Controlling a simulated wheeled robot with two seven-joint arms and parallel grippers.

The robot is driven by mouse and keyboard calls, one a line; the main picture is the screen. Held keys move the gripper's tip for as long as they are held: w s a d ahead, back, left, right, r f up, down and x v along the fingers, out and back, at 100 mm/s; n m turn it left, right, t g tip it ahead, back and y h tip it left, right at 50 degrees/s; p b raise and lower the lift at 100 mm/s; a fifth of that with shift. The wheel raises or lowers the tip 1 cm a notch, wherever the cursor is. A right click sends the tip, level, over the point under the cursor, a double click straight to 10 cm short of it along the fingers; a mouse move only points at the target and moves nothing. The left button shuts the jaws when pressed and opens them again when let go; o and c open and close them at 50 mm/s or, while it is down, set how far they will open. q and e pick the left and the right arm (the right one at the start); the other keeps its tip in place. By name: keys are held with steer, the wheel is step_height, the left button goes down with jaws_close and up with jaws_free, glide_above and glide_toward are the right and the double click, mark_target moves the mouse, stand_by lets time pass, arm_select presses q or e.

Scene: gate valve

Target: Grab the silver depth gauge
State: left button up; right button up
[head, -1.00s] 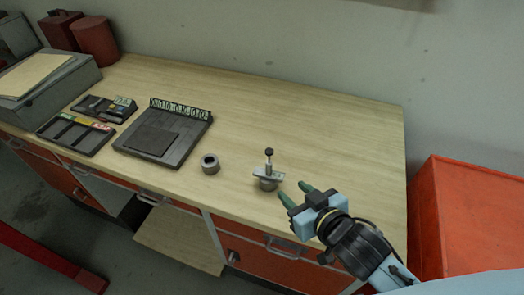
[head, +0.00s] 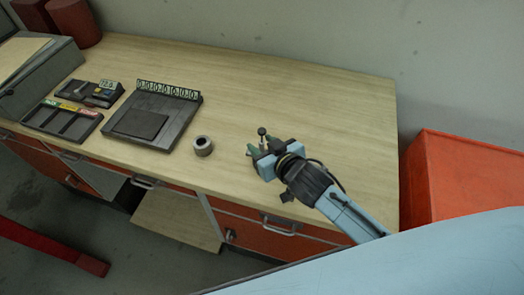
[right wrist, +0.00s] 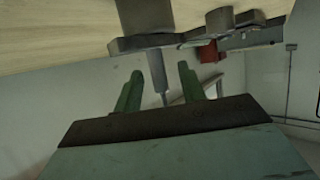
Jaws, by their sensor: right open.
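The silver depth gauge (head: 263,141) stands upright on the workbench, its dark knob on top. My right gripper (head: 263,149) is around it, with the green fingers open on either side. In the head view the gripper hides most of the gauge's lower part. In the right wrist view, which looks upside down, the gauge's crossbar (right wrist: 150,42) is beyond the fingertips. Its thin stem runs between the two open green fingers (right wrist: 157,78), with a gap to each visible. My left gripper is not in view.
A grey ring (head: 203,146) sits left of the gauge on the wooden workbench (head: 320,100). Further left are a dark plate stand with dials (head: 150,118) and a tray with coloured labels (head: 62,119). An orange cabinet (head: 455,185) stands right of the bench. The bench's back right is clear.

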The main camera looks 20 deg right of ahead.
steer(key=shift+x, duration=1.25)
jaws_close()
steer(key=shift+r, duration=0.1)
